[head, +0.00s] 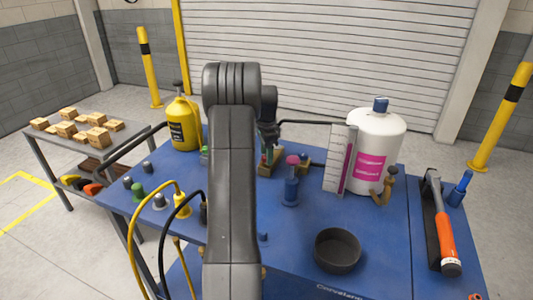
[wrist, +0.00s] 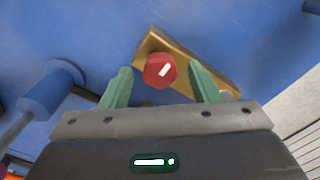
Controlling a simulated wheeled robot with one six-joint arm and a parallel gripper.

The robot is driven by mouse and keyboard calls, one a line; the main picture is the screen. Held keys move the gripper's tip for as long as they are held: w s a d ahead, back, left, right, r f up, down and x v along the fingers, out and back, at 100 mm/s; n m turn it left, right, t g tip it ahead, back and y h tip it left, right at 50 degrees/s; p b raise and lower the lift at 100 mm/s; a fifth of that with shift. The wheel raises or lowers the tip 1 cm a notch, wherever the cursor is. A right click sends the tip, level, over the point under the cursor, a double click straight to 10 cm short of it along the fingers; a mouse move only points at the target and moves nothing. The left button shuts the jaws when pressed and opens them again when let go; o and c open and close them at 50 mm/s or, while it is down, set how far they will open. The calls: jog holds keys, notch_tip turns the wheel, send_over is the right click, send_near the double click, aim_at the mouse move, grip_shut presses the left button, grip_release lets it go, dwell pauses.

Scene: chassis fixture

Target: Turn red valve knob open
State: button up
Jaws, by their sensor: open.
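The red valve knob (wrist: 160,70) is round, with a white slanted mark on its face. It sits on a brass-coloured plate (wrist: 215,80) fixed to the blue surface. In the wrist view my gripper (wrist: 160,79) is open, with one green finger on each side of the knob and a visible gap to each. I cannot tell how deep the fingers reach along it. In the head view my gripper (head: 270,150) is over the brass plate (head: 266,168), partly hidden behind my arm. The red knob cannot be made out there.
A blue post with a pink top (head: 292,180) stands just right of my gripper. Behind are a white bottle (head: 376,135) and a white ruled plate (head: 336,165). A yellow jug (head: 183,125), a black bowl (head: 337,250) and a hammer (head: 440,225) are on the blue table (head: 385,235).

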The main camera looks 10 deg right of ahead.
jog(key=shift+f, duration=0.2)
jog(key=c, duration=1)
jog(key=shift+o, duration=0.2)
